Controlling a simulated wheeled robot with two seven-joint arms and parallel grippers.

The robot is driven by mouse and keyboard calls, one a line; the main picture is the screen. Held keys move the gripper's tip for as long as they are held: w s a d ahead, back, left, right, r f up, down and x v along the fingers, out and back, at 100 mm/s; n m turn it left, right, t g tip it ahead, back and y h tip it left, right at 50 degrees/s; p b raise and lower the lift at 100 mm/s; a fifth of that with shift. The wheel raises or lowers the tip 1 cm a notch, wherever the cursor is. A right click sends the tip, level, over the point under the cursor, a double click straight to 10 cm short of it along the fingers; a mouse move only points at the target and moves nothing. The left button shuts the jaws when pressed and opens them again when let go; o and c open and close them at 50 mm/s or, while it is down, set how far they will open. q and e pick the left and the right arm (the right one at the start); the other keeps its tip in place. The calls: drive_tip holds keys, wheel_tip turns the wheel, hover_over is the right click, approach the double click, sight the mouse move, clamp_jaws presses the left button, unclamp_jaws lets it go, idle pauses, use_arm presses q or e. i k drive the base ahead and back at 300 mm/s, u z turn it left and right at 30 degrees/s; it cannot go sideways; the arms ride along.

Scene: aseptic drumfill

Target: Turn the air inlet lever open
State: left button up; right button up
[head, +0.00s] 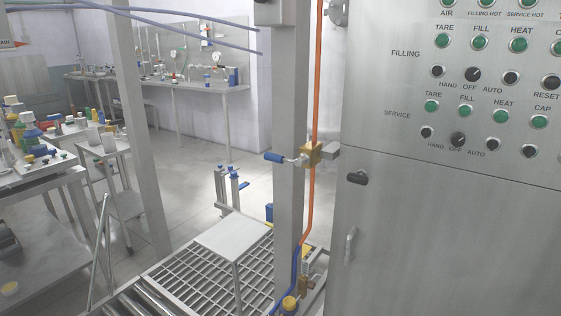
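A lever with a blue handle (274,157) sticks out from the valve to the left, roughly level and across the upright pipe. No label shows on this valve, so I cannot tell for sure that it is the air inlet. Neither of my grippers is in view.
A grey control cabinet (440,230) with green buttons and black knobs fills the right side. Carts with bottles (60,130) stand at left. Open floor lies behind.

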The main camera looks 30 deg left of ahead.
sight(299, 162)
drive_tip(key=u, duration=0.15)
drive_tip(key=i, duration=0.35)
drive_tip(key=u, duration=1.6)
